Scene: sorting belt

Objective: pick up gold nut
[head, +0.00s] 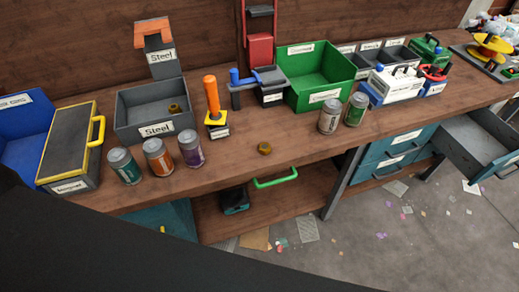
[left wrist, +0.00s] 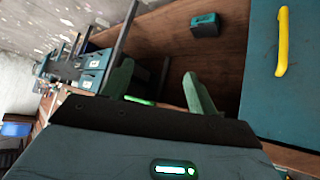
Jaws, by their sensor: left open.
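A gold nut (head: 264,148) lies on the wooden bench top near its front edge, in the head view. A second gold-brown nut (head: 174,108) lies inside the grey bin labelled Steel (head: 155,130). My left gripper (left wrist: 158,88) shows in the left wrist view, its two green fingers apart and nothing seen between them. It faces the front of the bench and the lower shelf; no nut shows in that view. My left gripper does not show in the head view, and my right gripper is in neither view.
Several cans stand on the bench, including a purple one (head: 190,148) left of the nut and a grey one (head: 329,117) right of it. An orange-handled tool (head: 212,98) and a green bin (head: 318,80) stand behind. A green handle (head: 275,178) juts out below the edge.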

